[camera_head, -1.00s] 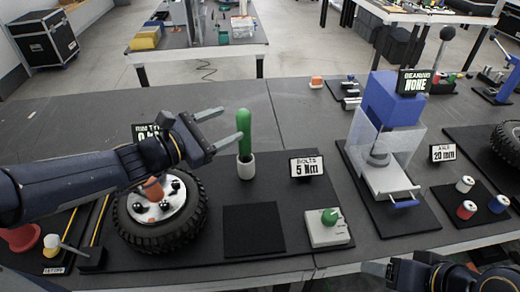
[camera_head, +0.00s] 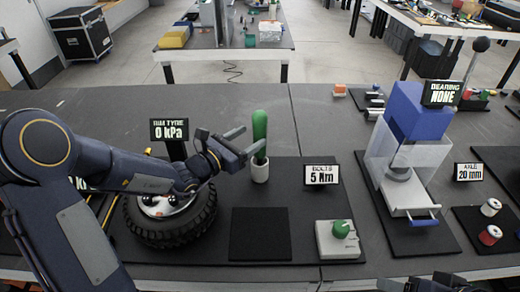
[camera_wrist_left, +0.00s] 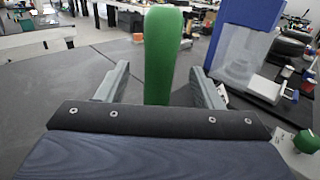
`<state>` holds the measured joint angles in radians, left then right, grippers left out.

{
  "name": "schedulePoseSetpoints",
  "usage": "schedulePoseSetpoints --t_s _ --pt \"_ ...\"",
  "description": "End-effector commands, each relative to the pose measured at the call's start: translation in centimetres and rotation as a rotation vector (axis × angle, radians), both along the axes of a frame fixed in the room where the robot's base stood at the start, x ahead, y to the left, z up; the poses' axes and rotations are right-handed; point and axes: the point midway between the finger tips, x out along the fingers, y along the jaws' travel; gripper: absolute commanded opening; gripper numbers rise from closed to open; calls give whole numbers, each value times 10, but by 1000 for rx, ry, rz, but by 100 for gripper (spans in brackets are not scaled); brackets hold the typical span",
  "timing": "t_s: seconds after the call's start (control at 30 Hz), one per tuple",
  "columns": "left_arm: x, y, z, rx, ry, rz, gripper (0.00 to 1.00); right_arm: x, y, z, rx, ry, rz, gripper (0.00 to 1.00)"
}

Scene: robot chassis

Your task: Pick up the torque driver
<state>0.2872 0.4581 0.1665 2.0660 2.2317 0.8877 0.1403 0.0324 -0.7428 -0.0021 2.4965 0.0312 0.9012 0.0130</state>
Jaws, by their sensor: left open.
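The torque driver (camera_head: 260,136) has a green handle and stands upright in a white cup-shaped holder (camera_head: 260,170) on the black mat. My left gripper (camera_head: 240,143) is open, at the left side of the green handle in the head view. In the left wrist view the green handle (camera_wrist_left: 160,55) rises ahead, between the two open fingers (camera_wrist_left: 157,88) as seen from there. I cannot tell whether a finger touches it. My right gripper (camera_head: 402,284) shows only partly at the bottom edge, and its jaws cannot be made out.
A tyre (camera_head: 170,225) lies under my left arm. A "5 Nm" sign (camera_head: 321,174) and a box with a green knob (camera_head: 338,240) stand right of the holder. A blue press (camera_head: 408,125) stands farther right. An empty black pad (camera_head: 260,234) lies in front.

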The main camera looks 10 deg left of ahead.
Motion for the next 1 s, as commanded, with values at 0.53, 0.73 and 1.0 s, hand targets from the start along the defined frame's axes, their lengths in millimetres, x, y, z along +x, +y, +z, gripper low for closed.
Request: schedulePoseSetpoints --t_s 0.53,0.73,1.0 --pt "41 -28 0 0 0 -1 60 0 0 7 0 0 0 59" --pt "41 -27 0 0 0 -1 46 0 0 7 0 0 0 59" --pt "41 -27 0 0 0 -1 11 0 0 7 0 0 0 59"
